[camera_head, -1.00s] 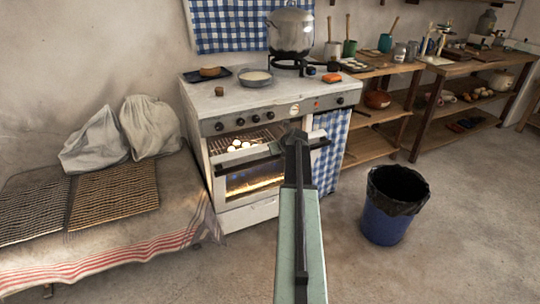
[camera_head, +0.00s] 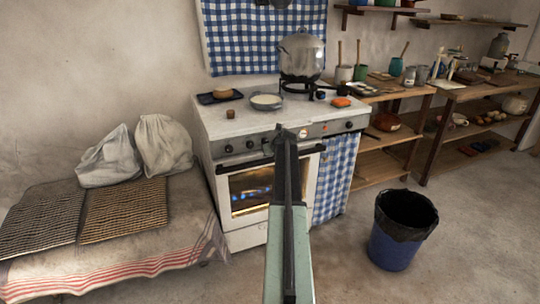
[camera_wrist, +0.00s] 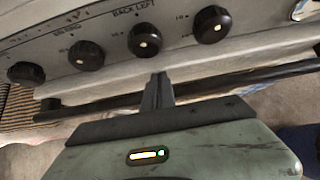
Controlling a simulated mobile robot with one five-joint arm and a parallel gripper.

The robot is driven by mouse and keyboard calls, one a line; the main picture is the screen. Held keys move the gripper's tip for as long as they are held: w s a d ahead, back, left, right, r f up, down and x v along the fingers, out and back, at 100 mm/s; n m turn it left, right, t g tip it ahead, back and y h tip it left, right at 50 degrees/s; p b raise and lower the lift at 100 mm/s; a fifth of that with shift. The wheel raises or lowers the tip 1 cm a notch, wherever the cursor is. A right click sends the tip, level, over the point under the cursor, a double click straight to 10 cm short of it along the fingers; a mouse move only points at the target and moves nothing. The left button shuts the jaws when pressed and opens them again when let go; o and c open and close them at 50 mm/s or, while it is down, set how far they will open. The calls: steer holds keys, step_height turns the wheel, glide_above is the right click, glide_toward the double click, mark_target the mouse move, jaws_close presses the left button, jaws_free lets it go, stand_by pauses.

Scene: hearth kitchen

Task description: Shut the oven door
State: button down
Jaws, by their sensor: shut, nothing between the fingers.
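The oven door (camera_head: 306,185) stands upright against the white stove front, below the control panel. Its window (camera_head: 250,190) shows a warm glow and blue flames. I cannot tell whether a thin gap is left along its top edge. The dark handle bar (camera_wrist: 90,108) runs across the wrist view and is partly hidden by my gripper. My gripper (camera_wrist: 160,80) is shut and empty, in front of the top of the door, just below the control knobs; it also shows in the head view (camera_head: 281,132). I cannot tell whether it touches the door.
A pot (camera_head: 301,55) and a pan (camera_head: 267,101) sit on the stove top. A checked cloth (camera_head: 335,178) hangs right of the door. A blue bin (camera_head: 400,235) stands on the floor at right. A low bench (camera_head: 130,248) with sacks and racks is at left.

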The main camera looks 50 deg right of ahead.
steer(key=shift+s+d, duration=0.15)
steer(key=shift+s, duration=0.1)
steer(key=shift+s+r, duration=0.15)
steer(key=p+v, duration=0.5)
steer(key=v, duration=0.2)
steer(key=shift+a, duration=0.25)
steer(key=shift+r, duration=0.1)
